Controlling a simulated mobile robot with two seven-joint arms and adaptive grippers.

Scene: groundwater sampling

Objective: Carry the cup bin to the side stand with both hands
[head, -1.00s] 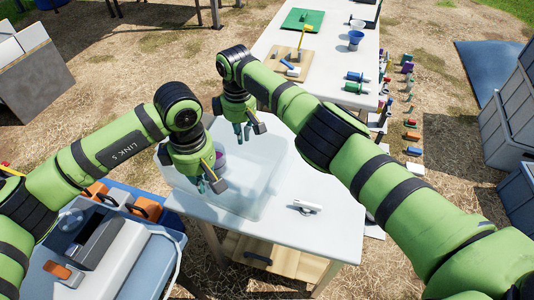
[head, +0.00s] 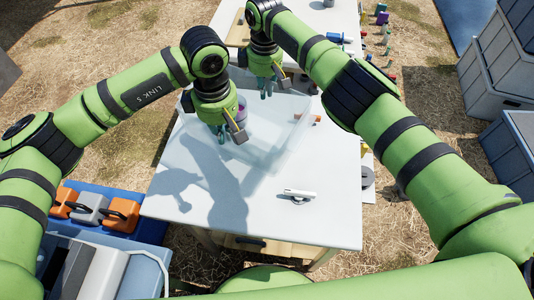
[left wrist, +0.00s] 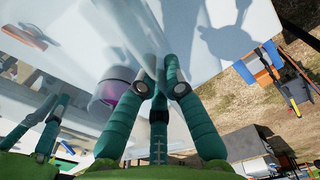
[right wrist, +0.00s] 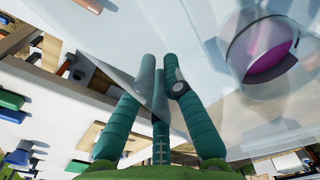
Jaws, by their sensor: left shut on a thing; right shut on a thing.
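The cup bin (head: 277,142) is a clear, see-through tub held above a white table, with shadows on the table in front of it. A cup with purple contents (head: 241,114) is inside; it also shows in the left wrist view (left wrist: 112,88) and right wrist view (right wrist: 270,58). My left gripper (head: 228,134) is shut on the bin's left wall. My right gripper (head: 271,86) is shut on the wall at the far side. In both wrist views the fingers pinch a thin clear wall. I cannot tell which surface is the side stand.
Grey crates (head: 490,85) stand at right.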

